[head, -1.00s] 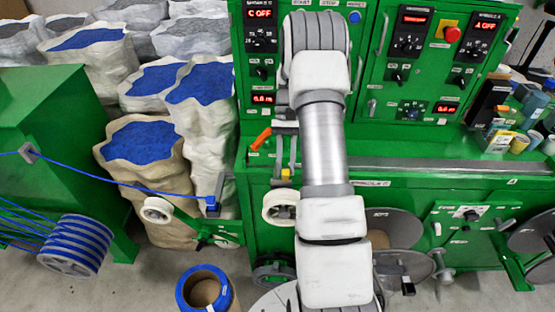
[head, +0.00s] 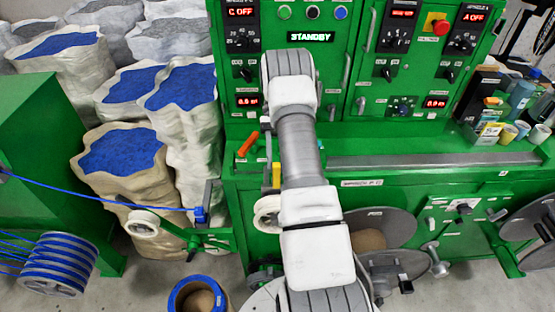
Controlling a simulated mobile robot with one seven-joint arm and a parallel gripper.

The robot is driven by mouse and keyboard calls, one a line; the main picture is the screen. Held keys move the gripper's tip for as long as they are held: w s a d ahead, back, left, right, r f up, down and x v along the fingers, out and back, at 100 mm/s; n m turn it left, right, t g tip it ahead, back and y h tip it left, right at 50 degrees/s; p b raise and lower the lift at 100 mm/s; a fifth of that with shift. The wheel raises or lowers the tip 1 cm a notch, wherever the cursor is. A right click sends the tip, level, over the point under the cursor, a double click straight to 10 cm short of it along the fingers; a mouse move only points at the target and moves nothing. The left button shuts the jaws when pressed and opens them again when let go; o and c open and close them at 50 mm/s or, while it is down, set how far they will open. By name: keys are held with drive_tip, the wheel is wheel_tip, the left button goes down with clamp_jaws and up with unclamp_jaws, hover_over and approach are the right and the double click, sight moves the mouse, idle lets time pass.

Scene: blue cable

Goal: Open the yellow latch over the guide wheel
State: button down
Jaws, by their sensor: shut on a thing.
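A narrow yellow piece (head: 276,176), which looks like the latch, stands upright just above the white guide wheel (head: 267,212) on the front of the green machine. My arm covers the area right beside it, so I cannot tell how far the latch is open. My arm rises from the bottom of the head view and bends at a far joint near the control panel. My gripper is hidden behind the arm, and its contact with the latch does not show.
An orange handle (head: 248,144) sticks out left of my arm. A blue-rimmed spool (head: 198,296) stands on the floor. Grey discs (head: 385,228) are right of the arm.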

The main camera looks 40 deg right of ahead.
idle(0.4)
drive_tip(key=c, duration=0.7)
unclamp_jaws()
drive_tip(key=s+d+r, duration=0.2)
drive_tip(key=s+r, duration=0.1)
drive_tip(key=s+d+r+p, duration=0.1)
drive_tip(key=s+d+r, duration=0.1)
drive_tip(key=s+r, duration=0.1)
drive_tip(key=s+d+r, duration=0.2)
drive_tip(key=s+r, duration=0.1)
drive_tip(key=r, duration=0.2)
drive_tip(key=shift+s+d+p, duration=0.15)
drive_tip(key=shift+s+p, duration=0.15)
drive_tip(key=shift+s, duration=0.1)
